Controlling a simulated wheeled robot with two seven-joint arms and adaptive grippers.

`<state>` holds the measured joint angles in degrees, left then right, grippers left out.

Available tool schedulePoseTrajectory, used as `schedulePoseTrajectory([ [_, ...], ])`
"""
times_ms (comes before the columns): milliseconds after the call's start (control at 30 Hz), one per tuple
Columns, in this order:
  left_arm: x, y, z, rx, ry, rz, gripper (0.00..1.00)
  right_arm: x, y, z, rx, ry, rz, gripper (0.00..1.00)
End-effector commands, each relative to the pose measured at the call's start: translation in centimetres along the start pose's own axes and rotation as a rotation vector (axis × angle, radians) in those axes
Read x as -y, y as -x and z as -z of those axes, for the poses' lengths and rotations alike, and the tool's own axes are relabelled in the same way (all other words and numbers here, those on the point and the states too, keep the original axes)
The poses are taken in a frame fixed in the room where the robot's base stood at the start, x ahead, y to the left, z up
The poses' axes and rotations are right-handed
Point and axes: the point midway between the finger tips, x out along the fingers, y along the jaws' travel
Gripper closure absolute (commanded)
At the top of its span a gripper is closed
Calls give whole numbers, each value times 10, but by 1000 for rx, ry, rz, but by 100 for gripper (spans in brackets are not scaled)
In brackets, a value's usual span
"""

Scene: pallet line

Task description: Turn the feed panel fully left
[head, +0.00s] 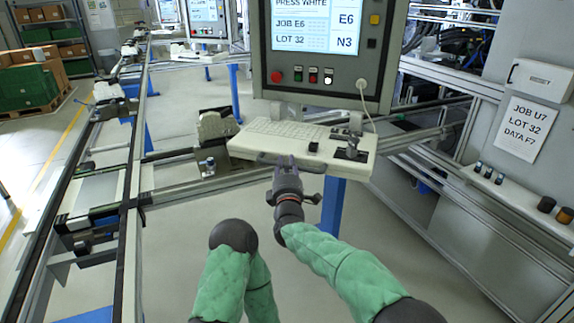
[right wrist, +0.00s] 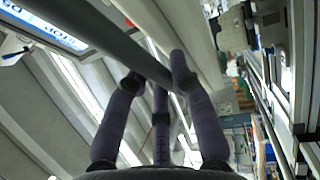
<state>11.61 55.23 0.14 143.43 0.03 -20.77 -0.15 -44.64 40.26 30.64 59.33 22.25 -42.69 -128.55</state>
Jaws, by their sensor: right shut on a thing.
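The feed panel (head: 322,82) is a grey box with a lit screen and a row of buttons, at the top middle of the head view. A pale keyboard shelf (head: 262,143) juts out below it. A dark bar handle (head: 268,157) runs along the shelf's front edge. My right gripper (head: 284,164) is shut on this handle. In the right wrist view, the fingers (right wrist: 155,78) close around the dark diagonal bar (right wrist: 115,42), and part of the screen (right wrist: 45,28) shows. My left gripper is out of view; only a green arm part of mine shows low in the middle.
A conveyor frame (head: 130,190) with rails runs along the left. A blue post (head: 333,205) stands under the shelf. A grey cabinet (head: 540,110) with a paper sign and a ledge (head: 500,190) with knobs stand at right. Open floor (head: 190,225) lies between the conveyor and my arms.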

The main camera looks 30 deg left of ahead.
Motion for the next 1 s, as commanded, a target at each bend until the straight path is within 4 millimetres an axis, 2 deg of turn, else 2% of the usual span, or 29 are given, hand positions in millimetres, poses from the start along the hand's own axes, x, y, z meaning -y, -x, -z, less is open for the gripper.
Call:
schedulePoseTrajectory([
  [33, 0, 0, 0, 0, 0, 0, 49, 2, 1, 3, -7, 4, 4, 71],
  [100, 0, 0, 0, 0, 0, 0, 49, 2, 1, 3, -6, 3, 3, 51],
  [567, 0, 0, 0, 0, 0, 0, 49, 0, 6, 0, -1, 1, 1, 51],
  [767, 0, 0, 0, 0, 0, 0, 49, -1, 29, 1, -3, 0, 1, 51],
  [1000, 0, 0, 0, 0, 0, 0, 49, 0, 69, 1, -4, 1, 1, 51],
])
